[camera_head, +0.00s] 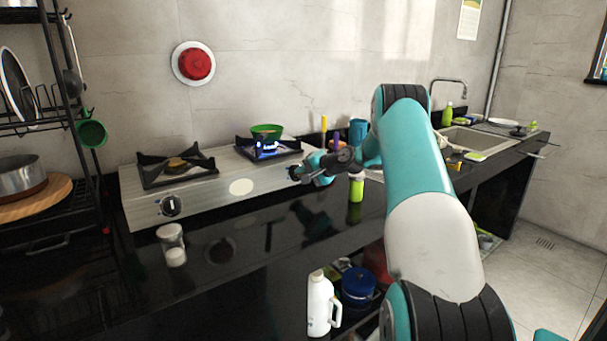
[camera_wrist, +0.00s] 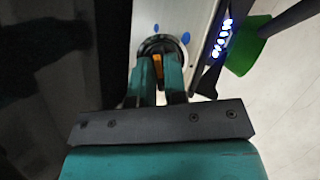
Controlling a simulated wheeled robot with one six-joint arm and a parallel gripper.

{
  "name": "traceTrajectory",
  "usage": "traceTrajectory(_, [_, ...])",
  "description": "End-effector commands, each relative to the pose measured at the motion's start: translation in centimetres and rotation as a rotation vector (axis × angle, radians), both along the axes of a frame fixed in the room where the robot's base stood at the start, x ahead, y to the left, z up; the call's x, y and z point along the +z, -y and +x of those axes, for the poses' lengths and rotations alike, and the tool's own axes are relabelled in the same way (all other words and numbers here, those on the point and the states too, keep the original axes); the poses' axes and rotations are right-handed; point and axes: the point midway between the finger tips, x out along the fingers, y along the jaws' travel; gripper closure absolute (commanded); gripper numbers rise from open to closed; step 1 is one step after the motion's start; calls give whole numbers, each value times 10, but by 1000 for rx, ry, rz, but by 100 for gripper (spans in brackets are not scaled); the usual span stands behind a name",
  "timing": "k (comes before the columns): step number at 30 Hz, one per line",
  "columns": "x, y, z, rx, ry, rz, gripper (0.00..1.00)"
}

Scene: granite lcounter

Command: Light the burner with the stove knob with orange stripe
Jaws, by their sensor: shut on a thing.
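In the wrist view, the round dark stove knob (camera_wrist: 150,46) with an orange stripe (camera_wrist: 157,66) sits between my fingers. My gripper (camera_wrist: 160,84) is shut on it and hides part of it. In the head view, my gripper (camera_head: 300,173) is at the stove's front face, below the right burner (camera_head: 268,150). Blue flames show on that burner, and also in the wrist view (camera_wrist: 222,38). A green pan (camera_head: 267,130) is over it. The left burner (camera_head: 177,166) shows no flame, and its knob (camera_head: 171,206) is on the front left.
A glass jar (camera_head: 171,240) stands on the black counter in front of the stove. A green bottle (camera_head: 356,187) stands just right of my gripper. A white jug (camera_head: 320,303) is lower down. A dark rack (camera_head: 60,120) stands at the left, and the sink (camera_head: 477,140) is at the right.

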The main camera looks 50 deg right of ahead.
Motion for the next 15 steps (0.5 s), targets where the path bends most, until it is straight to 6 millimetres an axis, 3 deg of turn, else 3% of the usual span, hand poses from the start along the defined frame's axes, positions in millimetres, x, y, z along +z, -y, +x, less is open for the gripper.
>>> traceTrajectory(6, [-1,-1,0,2,-2,3,100])
traceTrajectory(7, [-1,-1,0,2,-2,3,83])
traceTrajectory(10, [-1,-1,0,2,-1,4,62])
traceTrajectory(15, [-1,-1,0,1,-1,3,62])
